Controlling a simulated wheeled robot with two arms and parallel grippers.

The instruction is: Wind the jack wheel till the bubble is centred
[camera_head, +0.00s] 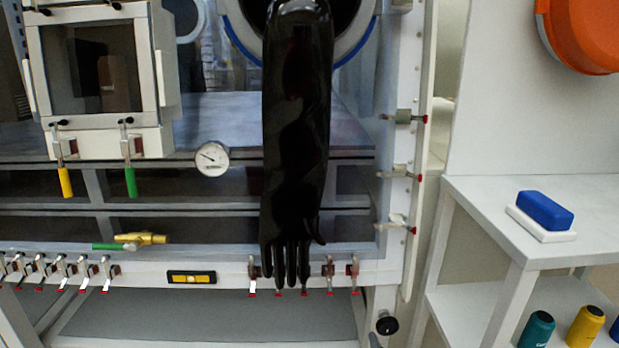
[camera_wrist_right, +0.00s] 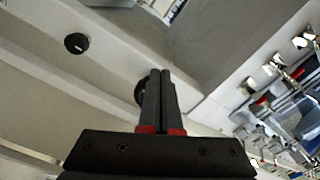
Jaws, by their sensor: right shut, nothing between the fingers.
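A spirit level (camera_head: 191,277) with a yellow face and black ends is fixed on the white front rail of the glovebox; its bubble is too small to make out. A round black wheel or knob (camera_head: 387,325) sits below the rail near the right leg. In the right wrist view a round black knob (camera_wrist_right: 76,43) is at upper left. Another dark round part (camera_wrist_right: 139,92) is partly hidden behind my fingers. My right gripper (camera_wrist_right: 160,74) is shut and empty, its fingers together; I cannot tell whether it touches that part. My left gripper is not in view.
A long black glove (camera_head: 295,130) hangs from the port down to the rail. Red-tipped clamps (camera_head: 330,272) line the rail. A white shelf (camera_head: 480,205) at right holds a blue block (camera_head: 545,209) and several coloured containers. A dial gauge (camera_head: 212,158) is on the front.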

